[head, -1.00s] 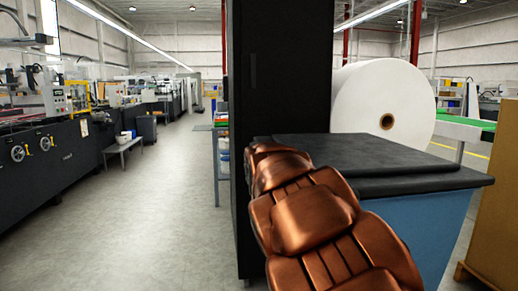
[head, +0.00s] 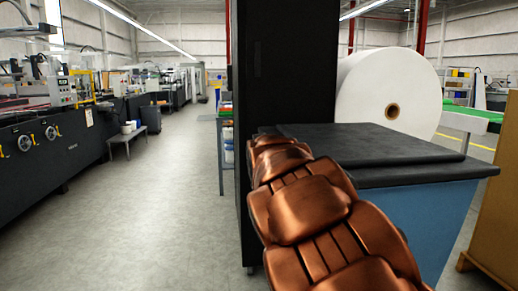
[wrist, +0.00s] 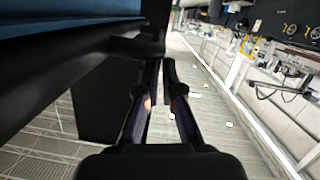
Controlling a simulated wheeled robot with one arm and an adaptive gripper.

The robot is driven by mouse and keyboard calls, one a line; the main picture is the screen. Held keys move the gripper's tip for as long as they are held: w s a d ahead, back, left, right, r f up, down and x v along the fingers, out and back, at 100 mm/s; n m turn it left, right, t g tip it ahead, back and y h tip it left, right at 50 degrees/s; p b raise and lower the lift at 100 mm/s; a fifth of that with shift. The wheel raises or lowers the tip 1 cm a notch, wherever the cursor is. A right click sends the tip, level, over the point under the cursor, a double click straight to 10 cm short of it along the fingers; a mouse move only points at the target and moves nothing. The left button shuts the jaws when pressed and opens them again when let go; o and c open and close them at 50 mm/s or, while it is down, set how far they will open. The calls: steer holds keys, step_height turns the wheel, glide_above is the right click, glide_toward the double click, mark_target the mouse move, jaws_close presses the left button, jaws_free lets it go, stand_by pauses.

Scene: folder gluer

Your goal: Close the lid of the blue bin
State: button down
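The blue bin (head: 432,225) stands at the right in the head view, with its dark lid (head: 385,143) lying flat across its top. My copper-coloured arm reaches past the bin's left side and covers part of its front. My gripper is hidden in the head view. In the wrist view its two dark fingers (wrist: 162,68) are close together with a thin gap and nothing held between them. The blue bin's side (wrist: 60,35) and a dark edge show at the upper left there, beside the fingers. I cannot tell whether the fingers touch it.
A tall black cabinet (head: 287,70) stands directly behind and left of the bin. A large white paper roll (head: 365,95) is behind the bin, and a brown box (head: 497,205) is at the right edge. The floor aisle (head: 150,215) on the left is clear, beside dark machines (head: 40,150).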

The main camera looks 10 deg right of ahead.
steer(key=s+a+r+p, duration=0.1)
steer(key=s+r+p, duration=0.1)
steer(key=s+r, duration=0.4)
steer(key=shift+f+v, duration=0.4)
steer(key=shift+v, duration=1.4)
steer(key=shift+s+a, duration=0.1)
